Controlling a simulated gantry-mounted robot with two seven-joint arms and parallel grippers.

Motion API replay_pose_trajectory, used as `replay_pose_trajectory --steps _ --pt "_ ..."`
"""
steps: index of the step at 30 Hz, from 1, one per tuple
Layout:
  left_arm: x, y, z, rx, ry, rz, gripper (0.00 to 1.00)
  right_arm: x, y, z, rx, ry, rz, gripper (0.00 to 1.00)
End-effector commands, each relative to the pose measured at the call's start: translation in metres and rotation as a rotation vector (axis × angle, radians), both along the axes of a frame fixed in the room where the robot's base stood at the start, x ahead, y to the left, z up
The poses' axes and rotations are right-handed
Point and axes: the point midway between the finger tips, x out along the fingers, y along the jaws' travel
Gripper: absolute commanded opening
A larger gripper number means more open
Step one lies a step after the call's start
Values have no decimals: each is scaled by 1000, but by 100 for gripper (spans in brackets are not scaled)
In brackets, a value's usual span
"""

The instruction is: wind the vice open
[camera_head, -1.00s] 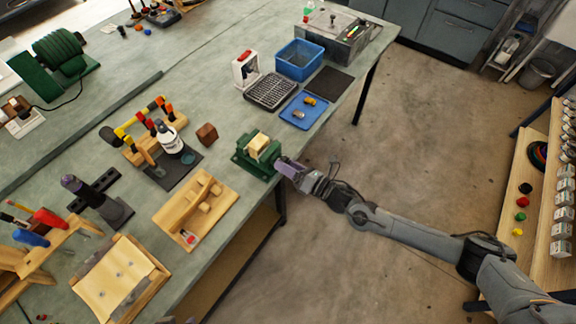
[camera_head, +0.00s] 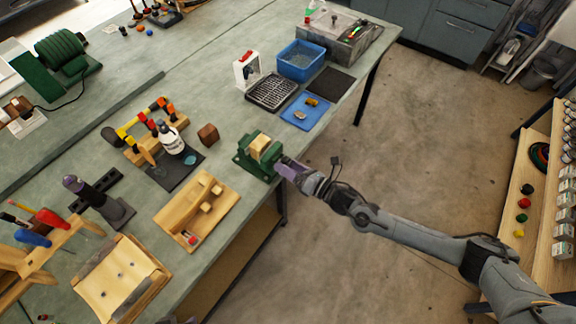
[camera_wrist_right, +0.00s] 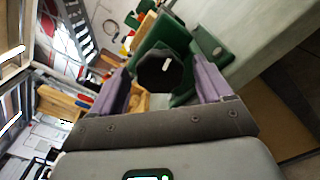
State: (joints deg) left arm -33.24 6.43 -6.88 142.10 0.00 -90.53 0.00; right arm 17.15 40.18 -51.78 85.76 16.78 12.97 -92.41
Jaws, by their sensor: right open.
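The green vice (camera_head: 246,160) sits on the near edge of the bench with a pale wooden block (camera_head: 260,149) at its jaws. My right gripper (camera_head: 281,167) is at the vice's outer end, its arm coming in from the lower right. In the right wrist view, a dark, rounded knob with a pale slot (camera_wrist_right: 163,70) is in front of the green vice body (camera_wrist_right: 206,45). The knob lies between the two spread purple fingers, with visible gaps on both sides. The right gripper is open. My left gripper cannot be made out.
A wooden tray (camera_head: 164,215) and a brown cube (camera_head: 208,134) lie near the vice. A blue tray (camera_head: 292,119) and blue bin (camera_head: 298,73) stand further along the bench. The floor (camera_head: 350,270) beside the bench is clear around my right arm.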

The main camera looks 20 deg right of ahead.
Motion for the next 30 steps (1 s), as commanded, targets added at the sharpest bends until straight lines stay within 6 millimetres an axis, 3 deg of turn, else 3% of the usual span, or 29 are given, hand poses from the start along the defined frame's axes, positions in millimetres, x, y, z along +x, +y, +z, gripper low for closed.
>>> replay_pose_trajectory --steps 16,22,30 --pt "0 3 4 13 0 -8 43 -71 -45 -1 -2 5 1 79" --pt "0 3 5 12 0 -8 43 -84 -54 0 -2 2 0 79" --pt "0 1 5 3 0 -2 43 -87 -56 0 -2 1 1 79"
